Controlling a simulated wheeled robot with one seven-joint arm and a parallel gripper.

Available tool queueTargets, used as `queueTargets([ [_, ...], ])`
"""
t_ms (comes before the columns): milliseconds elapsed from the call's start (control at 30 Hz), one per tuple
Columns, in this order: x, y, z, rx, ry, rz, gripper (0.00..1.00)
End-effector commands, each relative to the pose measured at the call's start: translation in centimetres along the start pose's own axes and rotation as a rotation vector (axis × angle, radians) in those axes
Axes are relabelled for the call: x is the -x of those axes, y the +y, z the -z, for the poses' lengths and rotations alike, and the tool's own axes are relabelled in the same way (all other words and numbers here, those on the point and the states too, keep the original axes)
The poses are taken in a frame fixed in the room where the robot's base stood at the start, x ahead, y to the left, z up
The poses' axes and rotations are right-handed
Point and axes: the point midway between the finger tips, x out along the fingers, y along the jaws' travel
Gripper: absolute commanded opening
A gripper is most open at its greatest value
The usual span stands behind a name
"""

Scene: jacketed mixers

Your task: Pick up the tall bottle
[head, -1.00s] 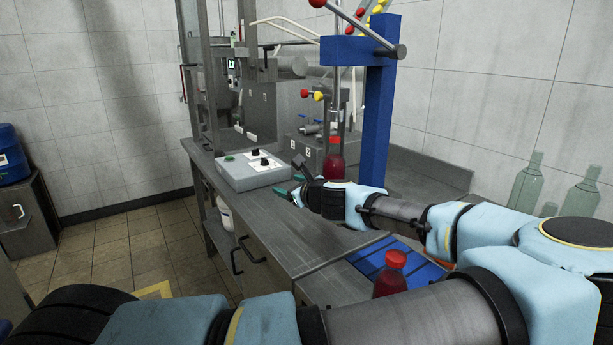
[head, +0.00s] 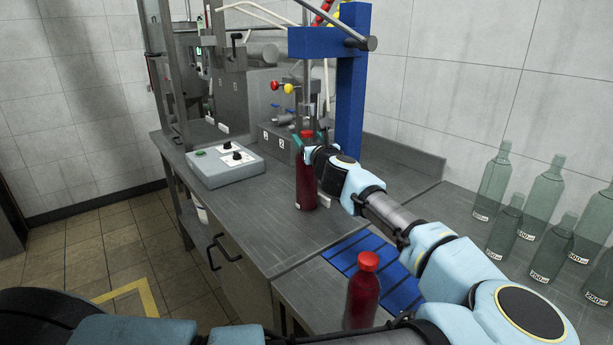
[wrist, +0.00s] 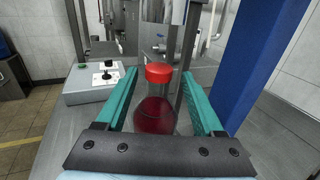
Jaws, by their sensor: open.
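A tall bottle of dark red liquid with a red cap (head: 306,185) stands upright on the grey bench, left of the blue post. It also shows in the wrist view (wrist: 155,115), between my two teal fingers. My gripper (wrist: 159,82) is open, with a finger on each side of the bottle and visible gaps beside the cap. In the head view my gripper (head: 311,142) is at the bottle's upper part, and my wrist hides some of its right side. A second red bottle with a red cap (head: 363,297) stands nearer, partly hidden by my arm.
A blue post (head: 350,110) rises close behind the bottle on the right. A grey control box (head: 225,166) with black knobs stands left on the bench. Several clear glass bottles (head: 492,185) stand at the right. A blue slatted mat (head: 345,258) lies near the second bottle.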

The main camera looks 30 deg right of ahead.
Motion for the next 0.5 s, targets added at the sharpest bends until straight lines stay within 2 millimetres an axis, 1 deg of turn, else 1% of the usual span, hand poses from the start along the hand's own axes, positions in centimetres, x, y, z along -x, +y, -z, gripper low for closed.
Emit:
queueTargets([
  [33,-0.9,0.2,-0.5,-0.002,0.001,-0.002,0.69],
  [67,-1.4,0.2,-0.6,-0.001,0.001,-0.003,0.69],
  [233,-3.6,0.3,-0.4,-0.001,0.001,-0.001,0.69],
  [333,-4.2,0.2,-0.3,0.000,0.001,0.000,0.69],
  [500,-4.3,0.2,-0.1,0.001,0.001,0.000,0.69],
])
